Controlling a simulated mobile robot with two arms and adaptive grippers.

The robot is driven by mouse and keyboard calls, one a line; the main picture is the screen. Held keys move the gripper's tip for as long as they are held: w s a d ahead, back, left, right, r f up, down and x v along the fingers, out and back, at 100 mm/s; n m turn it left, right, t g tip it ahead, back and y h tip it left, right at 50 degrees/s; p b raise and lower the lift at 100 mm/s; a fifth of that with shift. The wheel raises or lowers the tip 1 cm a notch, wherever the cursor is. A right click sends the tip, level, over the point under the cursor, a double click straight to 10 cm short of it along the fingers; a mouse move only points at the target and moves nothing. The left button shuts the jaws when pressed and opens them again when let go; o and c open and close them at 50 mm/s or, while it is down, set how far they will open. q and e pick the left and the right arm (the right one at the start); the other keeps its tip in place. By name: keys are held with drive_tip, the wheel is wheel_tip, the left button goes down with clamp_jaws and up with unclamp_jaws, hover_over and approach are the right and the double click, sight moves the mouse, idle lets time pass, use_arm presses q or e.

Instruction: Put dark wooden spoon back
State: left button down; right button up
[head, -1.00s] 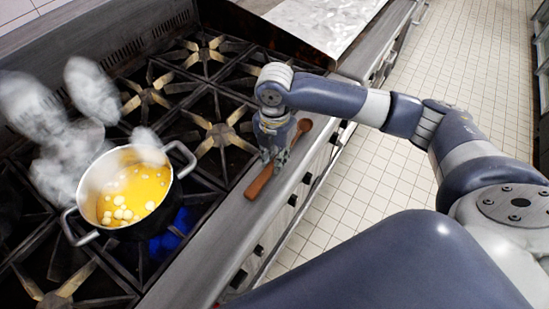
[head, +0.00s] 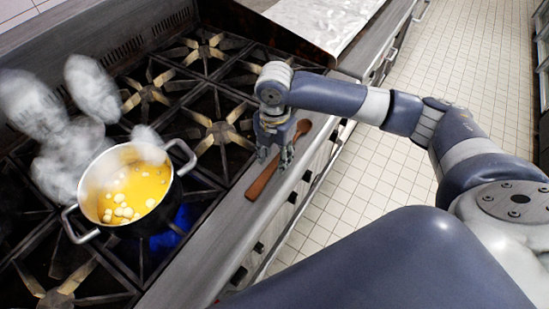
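The dark wooden spoon (head: 263,181) lies on the steel front ledge of the stove, its handle end toward the lower left and its rounded head (head: 304,126) toward the upper right. My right gripper (head: 275,156) points down over the middle of the spoon, with its two fingers apart. The spoon's middle is partly hidden behind the gripper. I cannot tell whether a finger touches it. My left gripper is not in view.
A steaming pot (head: 127,190) of yellow liquid with pale round pieces stands on a lit burner with a blue flame. Empty burner grates (head: 219,131) lie left of my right gripper. The steel ledge (head: 215,250) is clear toward the bottom. Tiled floor (head: 375,185) lies to the right.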

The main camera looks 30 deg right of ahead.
sight(275, 163)
wheel_tip(275, 163, up, 11)
drive_tip(key=b, duration=0.1)
drive_tip(key=shift+b, duration=0.3)
idle(0.4)
